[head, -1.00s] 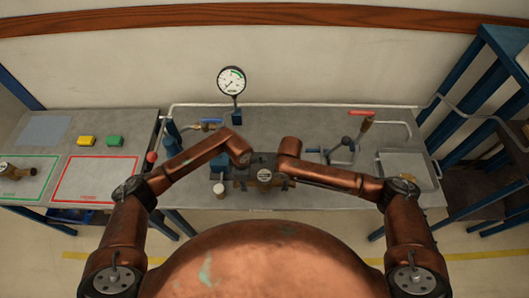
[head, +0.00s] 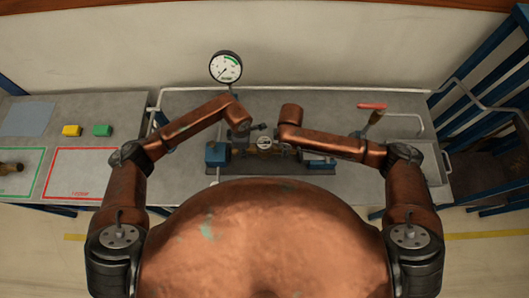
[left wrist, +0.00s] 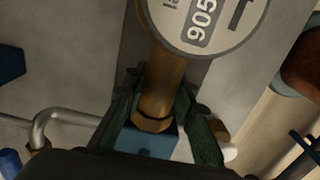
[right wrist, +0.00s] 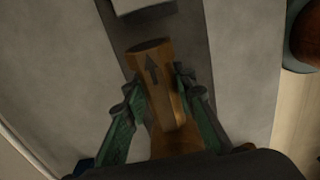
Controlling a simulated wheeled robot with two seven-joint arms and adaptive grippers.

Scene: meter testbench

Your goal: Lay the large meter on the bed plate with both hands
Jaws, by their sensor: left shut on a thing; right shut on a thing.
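The large meter (head: 264,143) has a round white dial and a brass body with pipe ends at both sides. It is over the dark bed plate (head: 272,168), between two blue blocks (head: 216,154); I cannot tell whether it touches. My left gripper (head: 247,134) is shut on its left pipe end. The left wrist view shows this brass end (left wrist: 157,90) between the fingers, the dial (left wrist: 205,22) above and blue below. My right gripper (head: 288,138) is shut on the other end, where the right wrist view shows an arrow on the brass (right wrist: 155,82).
A pressure gauge (head: 225,67) stands behind the meter. A red-handled lever (head: 372,108) and a grey tray (head: 428,164) are at the right.

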